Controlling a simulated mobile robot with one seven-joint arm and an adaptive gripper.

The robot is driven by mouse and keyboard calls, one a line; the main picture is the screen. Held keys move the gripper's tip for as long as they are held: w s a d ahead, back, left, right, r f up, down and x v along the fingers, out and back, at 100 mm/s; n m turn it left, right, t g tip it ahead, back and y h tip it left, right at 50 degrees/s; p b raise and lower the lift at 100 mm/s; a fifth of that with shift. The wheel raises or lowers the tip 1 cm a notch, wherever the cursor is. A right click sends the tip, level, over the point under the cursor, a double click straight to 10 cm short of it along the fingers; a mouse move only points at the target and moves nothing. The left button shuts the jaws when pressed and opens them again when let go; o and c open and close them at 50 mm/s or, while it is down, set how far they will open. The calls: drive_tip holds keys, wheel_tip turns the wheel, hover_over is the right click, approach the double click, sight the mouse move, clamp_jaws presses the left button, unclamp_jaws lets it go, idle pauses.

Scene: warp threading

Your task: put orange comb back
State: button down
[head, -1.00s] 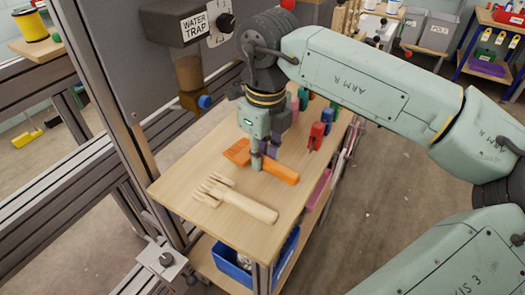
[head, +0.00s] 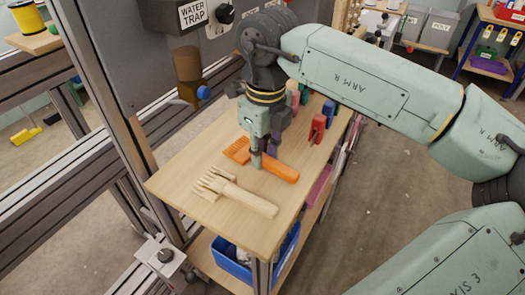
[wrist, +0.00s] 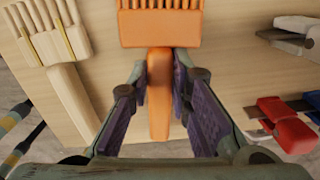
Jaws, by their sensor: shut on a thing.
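The orange comb lies on the wooden table top; its toothed head (head: 237,150) is at the left and its handle runs to the right under my gripper (head: 263,157). In the wrist view the comb head (wrist: 160,25) is beyond the fingers and the handle passes between the purple pads of my gripper (wrist: 158,80). My gripper is shut on the comb's handle, though the pad contact is hard to make out. A pale wooden comb (head: 245,198) lies nearer the front, apart from the orange one; it also shows in the wrist view (wrist: 58,60).
Red clamps (head: 316,130) and other coloured clamps stand along the table's right and far side. The table top (head: 190,170) is bare around the front left. A water trap (head: 188,70) hangs on the frame at left. A blue bin (head: 232,262) sits on the lower shelf.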

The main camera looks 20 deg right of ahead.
drive_tip(key=shift+f, duration=0.15)
drive_tip(key=c, duration=1.4)
unclamp_jaws()
drive_tip(key=shift+o, duration=0.3)
drive_tip(key=o, duration=0.3)
drive_tip(key=shift+o, duration=0.2)
drive_tip(key=shift+s+d+r+p, duration=0.35)
drive_tip(key=shift+r+p, duration=0.55)
drive_tip(key=shift+r, duration=0.65)
drive_tip(key=shift+s+d+r+p, duration=0.35)
drive_tip(key=shift+r+p, duration=0.55)
drive_tip(key=shift+r, duration=0.6)
drive_tip(key=shift+s+d+r+p, duration=0.25)
drive_tip(key=shift+s+r+p, duration=0.2)
drive_tip(key=shift+r+p, duration=0.8)
drive_tip(key=shift+r+b, duration=0.25)
drive_tip(key=shift+b, duration=0.15)
